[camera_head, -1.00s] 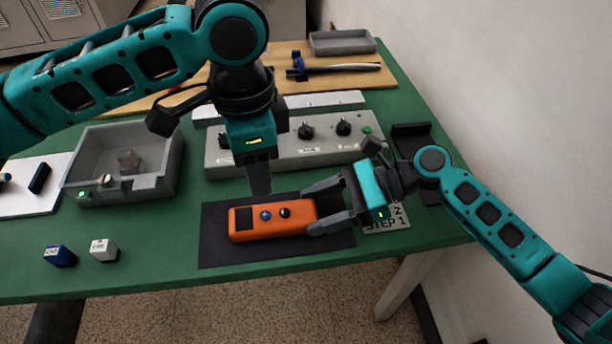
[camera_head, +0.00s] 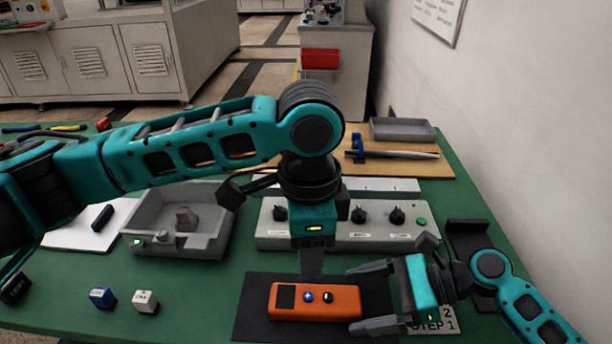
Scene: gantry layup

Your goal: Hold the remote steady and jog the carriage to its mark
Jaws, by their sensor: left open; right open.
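The orange remote (camera_head: 338,304), with a dark screen, a blue button and a black button, lies on a black mat (camera_head: 252,322) on the green table. My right gripper (camera_head: 368,298) is open at the remote's right end, its two fingers pointing left on either side of that end. I cannot tell whether they touch it. My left gripper (camera_head: 312,264) points down just above and behind the remote's buttons; its fingers overlap in this view and hold nothing visible. I cannot make out a carriage or its mark for sure.
A grey control box (camera_head: 378,239) with several black knobs stands behind the remote. A grey open tray (camera_head: 212,247) is left of it. Blue (camera_head: 103,298) and white (camera_head: 146,301) cubes sit front left. A wooden board (camera_head: 437,171) lies at the back.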

